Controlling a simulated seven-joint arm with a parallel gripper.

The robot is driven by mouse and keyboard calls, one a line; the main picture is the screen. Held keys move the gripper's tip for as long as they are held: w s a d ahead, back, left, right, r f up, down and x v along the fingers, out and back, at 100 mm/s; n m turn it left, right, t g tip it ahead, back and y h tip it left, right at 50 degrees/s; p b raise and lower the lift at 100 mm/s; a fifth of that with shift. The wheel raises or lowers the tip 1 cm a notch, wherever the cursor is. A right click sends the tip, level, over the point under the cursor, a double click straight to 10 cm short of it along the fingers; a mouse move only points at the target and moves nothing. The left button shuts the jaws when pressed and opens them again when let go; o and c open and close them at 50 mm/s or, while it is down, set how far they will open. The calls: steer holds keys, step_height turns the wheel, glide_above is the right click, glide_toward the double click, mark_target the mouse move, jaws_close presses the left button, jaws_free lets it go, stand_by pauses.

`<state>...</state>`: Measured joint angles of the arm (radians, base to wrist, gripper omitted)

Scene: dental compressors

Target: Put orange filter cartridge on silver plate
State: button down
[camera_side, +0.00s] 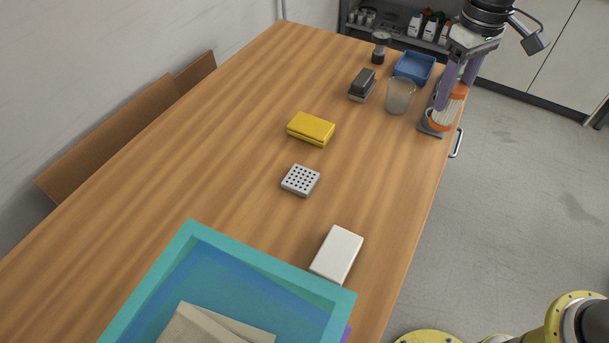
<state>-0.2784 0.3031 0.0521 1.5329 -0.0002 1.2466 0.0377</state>
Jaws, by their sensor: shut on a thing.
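The orange filter cartridge (445,113) has orange ends and a pale ribbed middle. It is at the far right edge of the table, tilted a little. My gripper (455,94), with purple fingers, comes down from above and is shut on its upper part. A grey metal piece, apparently the silver plate (428,128), shows beneath and to the left of the cartridge. The cartridge and my fingers hide much of it. I cannot tell whether the cartridge's lower end touches it.
A translucent cup (399,96) stands just left of the plate, with a blue tray (414,67) behind. A dark block (362,85), yellow sponge (311,129), perforated block (300,180), white box (337,254) and teal bin (270,265) also occupy the table. The table's left side is clear.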

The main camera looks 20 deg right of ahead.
steer(key=s+a+n, duration=0.3)
steer(key=a, duration=0.5)
steer(key=s+a+n, duration=0.2)
steer(key=a+n, duration=0.1)
steer(key=a, duration=0.6)
glide_toward(301, 178)
steer(key=shift+f, duration=1.1)
steer(key=shift+f, duration=0.15)
steer(key=shift+c, duration=1.6)
jaws_free()
